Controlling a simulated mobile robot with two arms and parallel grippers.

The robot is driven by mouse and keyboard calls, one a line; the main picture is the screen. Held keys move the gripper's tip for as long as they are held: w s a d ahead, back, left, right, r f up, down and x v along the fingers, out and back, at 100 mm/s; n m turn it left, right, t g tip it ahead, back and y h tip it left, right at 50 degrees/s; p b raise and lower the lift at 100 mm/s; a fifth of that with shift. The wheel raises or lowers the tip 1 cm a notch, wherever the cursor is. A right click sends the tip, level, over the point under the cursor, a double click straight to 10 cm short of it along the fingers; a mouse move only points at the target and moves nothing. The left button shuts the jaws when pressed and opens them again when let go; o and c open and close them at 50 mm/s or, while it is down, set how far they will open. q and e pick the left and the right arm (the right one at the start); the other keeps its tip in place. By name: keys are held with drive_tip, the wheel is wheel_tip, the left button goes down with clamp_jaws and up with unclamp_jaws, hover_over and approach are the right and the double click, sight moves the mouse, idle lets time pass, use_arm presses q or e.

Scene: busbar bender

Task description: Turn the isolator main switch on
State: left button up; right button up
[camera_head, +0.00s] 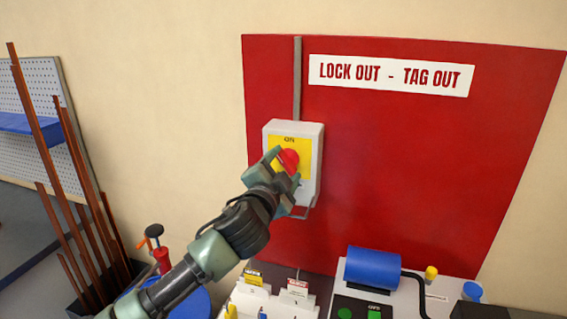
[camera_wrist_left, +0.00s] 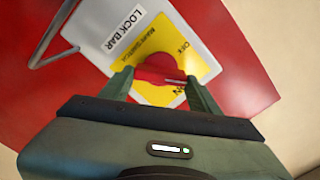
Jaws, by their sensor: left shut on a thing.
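The isolator main switch is a light grey box (camera_head: 308,134) with a yellow plate (camera_head: 304,146) on the red lockout board. Its red rotary knob (camera_head: 289,160) sits in the middle of the plate. In the left wrist view the knob (camera_wrist_left: 158,68) lies between the two fingers of my left gripper (camera_wrist_left: 160,80), which is shut on it. In the head view my left gripper (camera_head: 287,162) reaches the knob from below left and covers part of it. The knob's exact pointing direction is partly hidden by the fingers. My right gripper is not in view.
The red board (camera_head: 420,170) carries a "LOCK OUT - TAG OUT" sign (camera_head: 390,75). Below stand a blue cylinder (camera_head: 372,267) and tags (camera_head: 297,287). Copper bars (camera_head: 85,215) lean at the left.

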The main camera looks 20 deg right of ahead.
use_arm(q)
drive_tip(key=m+p, duration=0.1)
drive_tip(key=m, duration=0.3)
drive_tip(key=shift+f+m+p, duration=0.2)
drive_tip(key=shift+m+p, duration=0.55)
drive_tip(key=shift+m, duration=0.95)
drive_tip(key=o, duration=1.4)
drive_tip(key=shift+s, duration=0.15)
drive_tip(key=b+v, duration=0.2)
drive_tip(key=v, duration=0.5)
drive_tip(key=shift+s+a, duration=0.2)
drive_tip(key=shift+s, duration=0.05)
